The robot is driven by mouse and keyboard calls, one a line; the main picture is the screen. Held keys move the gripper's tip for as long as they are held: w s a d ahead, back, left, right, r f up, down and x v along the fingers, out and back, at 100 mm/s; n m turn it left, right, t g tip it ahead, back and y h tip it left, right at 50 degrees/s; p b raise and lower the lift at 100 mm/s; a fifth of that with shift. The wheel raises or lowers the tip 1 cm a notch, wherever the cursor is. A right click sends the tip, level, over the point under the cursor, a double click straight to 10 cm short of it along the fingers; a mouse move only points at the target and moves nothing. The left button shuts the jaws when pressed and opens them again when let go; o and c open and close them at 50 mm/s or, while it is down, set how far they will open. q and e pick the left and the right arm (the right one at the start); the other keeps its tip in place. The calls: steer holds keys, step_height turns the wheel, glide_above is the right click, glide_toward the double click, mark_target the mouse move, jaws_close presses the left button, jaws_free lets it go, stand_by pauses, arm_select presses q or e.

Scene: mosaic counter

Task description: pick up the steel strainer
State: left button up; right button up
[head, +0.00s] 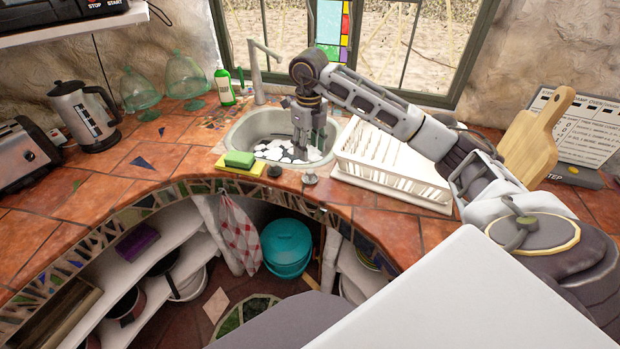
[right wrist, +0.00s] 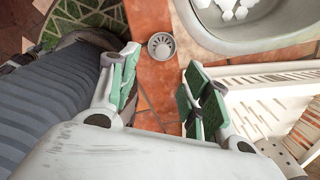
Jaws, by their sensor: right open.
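The steel strainer (right wrist: 160,46) is a small, round grey disc with holes. It lies flat on the terracotta counter between the sink and the counter's front edge. In the head view it shows as a small grey piece (head: 310,177) at the near side of the sink. My right gripper (head: 303,143) points down and appears in front of the sink basin in that view. In the right wrist view my right gripper (right wrist: 163,70) is open and empty, with the strainer just beyond the gap between its green-padded fingers. My left gripper is not in view.
The sink (head: 237,138) holds several white pieces. A white dish rack (head: 390,168) stands right of the strainer. A green sponge (head: 239,159) on a yellow cloth and a small dark round object (head: 274,171) lie to its left. The tap (head: 256,75) rises behind.

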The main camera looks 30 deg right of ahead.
glide_above(310, 171)
step_height(310, 171, down, 5)
steer(key=shift+a+f, duration=0.1)
steer(key=shift+a, duration=0.05)
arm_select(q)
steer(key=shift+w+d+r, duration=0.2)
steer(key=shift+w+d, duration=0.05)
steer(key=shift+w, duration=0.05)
arm_select(e)
steer(key=shift+f+p, duration=0.6)
steer(key=shift+f, duration=1.55)
steer(key=shift+d+f, duration=0.2)
steer(key=shift+f, duration=0.25)
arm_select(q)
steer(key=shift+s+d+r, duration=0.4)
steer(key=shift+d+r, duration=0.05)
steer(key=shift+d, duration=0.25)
